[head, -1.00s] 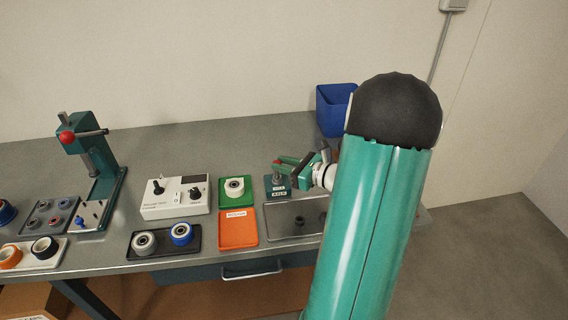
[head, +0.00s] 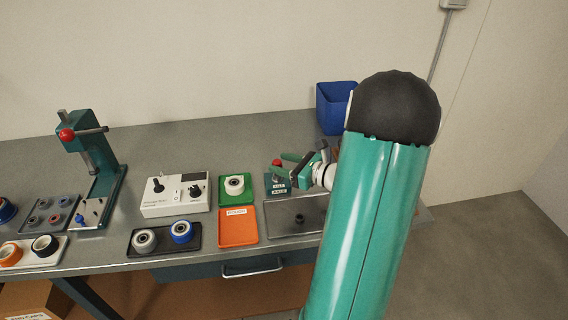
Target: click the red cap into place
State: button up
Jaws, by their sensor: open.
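The red cap (head: 277,162) is a small red piece at the top of a small teal fixture block (head: 272,190) with white labels, at the right part of the bench. It is too small to tell whether it is fully seated. My gripper (head: 284,164) has green fingers and reaches in from the right. Its fingers are spread apart, with the tips close beside the red cap. I cannot tell whether a finger touches it. My arm hides part of the bench to the right.
A grey metal tray (head: 270,222) lies in front of the fixture. Orange (head: 237,239) and green (head: 222,190) trays lie to its left. A blue bin (head: 330,110) stands behind. A white tester box (head: 160,205) and a teal press (head: 88,140) stand farther left. The back middle bench is clear.

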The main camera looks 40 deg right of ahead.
jog(key=v, duration=1.3)
jog(key=shift+s, duration=0.4)
jog(key=shift+d, duration=0.1)
jog(key=w+a+r+n+g+y, duration=0.2)
jog(key=a+n+g, duration=0.4)
jog(key=a, duration=0.5)
jog(key=w+a+r+n+g+y, duration=0.2)
jog(key=w+a+n+g, duration=0.1)
jog(key=a+n, duration=0.65)
jog(key=s+a+r+n+h, duration=0.3)
jog(key=a+n+h, duration=0.1)
jog(key=a+n, duration=0.3)
jog(key=s+a+r+n+g+h, duration=0.1)
jog(key=s+a+r+n+h, duration=0.2)
jog(key=a+n, duration=0.4)
jog(key=shift+a+r+n+h, duration=0.15)
jog(key=shift+a+n+h, duration=0.35)
jog(key=shift+n, duration=1.25)
